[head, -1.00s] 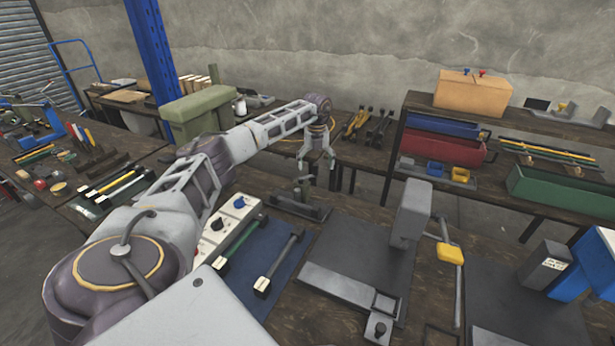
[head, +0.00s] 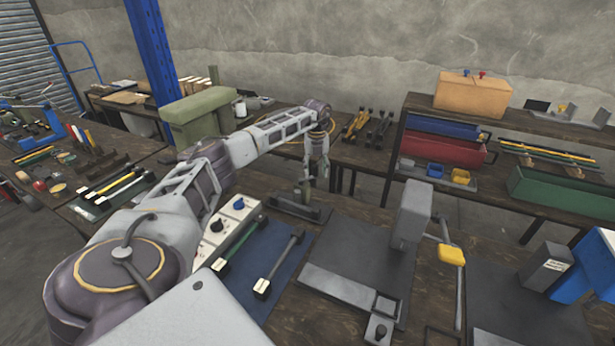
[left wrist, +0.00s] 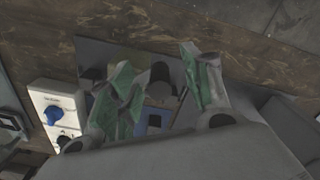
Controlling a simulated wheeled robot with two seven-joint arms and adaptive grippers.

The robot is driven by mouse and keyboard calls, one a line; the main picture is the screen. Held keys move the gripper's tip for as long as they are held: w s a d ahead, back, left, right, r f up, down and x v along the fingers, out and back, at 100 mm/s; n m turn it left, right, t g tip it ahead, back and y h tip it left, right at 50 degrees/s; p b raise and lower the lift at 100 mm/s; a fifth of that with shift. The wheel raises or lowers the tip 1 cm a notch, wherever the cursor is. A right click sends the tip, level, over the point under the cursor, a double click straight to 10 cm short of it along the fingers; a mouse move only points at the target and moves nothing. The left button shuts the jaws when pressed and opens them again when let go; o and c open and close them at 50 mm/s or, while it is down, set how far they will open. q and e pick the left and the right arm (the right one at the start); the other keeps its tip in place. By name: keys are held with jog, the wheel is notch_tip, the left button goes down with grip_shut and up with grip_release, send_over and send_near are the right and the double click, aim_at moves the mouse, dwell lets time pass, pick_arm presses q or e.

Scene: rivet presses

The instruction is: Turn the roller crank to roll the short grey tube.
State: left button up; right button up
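A small dark roller stand (head: 297,208) with a low base and short upright post sits on the bench behind the blue mat. My left gripper (head: 318,178) points down just right of and above the post. In the left wrist view its green-padded fingers (left wrist: 156,62) are apart. A dark rounded post or knob (left wrist: 161,76) shows in the gap between them, with no visible contact. The fingers hide part of the stand. I cannot clearly make out the crank or the short grey tube. My right gripper is not in view.
A grey press (head: 410,215) with a yellow-handled lever (head: 451,255) stands to the right. A shelf rack (head: 520,125) is behind.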

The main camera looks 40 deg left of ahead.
pick_arm(q)
jog(key=c, duration=0.8)
jog(key=shift+o, duration=0.2)
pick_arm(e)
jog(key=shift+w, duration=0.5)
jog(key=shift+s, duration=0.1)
pick_arm(q)
jog(key=shift+s+d+p, duration=0.25)
jog(key=shift+p, duration=0.15)
jog(key=shift+s+d+p, duration=0.65)
jog(key=shift+d+p, duration=0.1)
jog(key=shift+p, duration=0.05)
jog(key=shift+s+d, duration=0.1)
jog(key=shift+s, duration=0.1)
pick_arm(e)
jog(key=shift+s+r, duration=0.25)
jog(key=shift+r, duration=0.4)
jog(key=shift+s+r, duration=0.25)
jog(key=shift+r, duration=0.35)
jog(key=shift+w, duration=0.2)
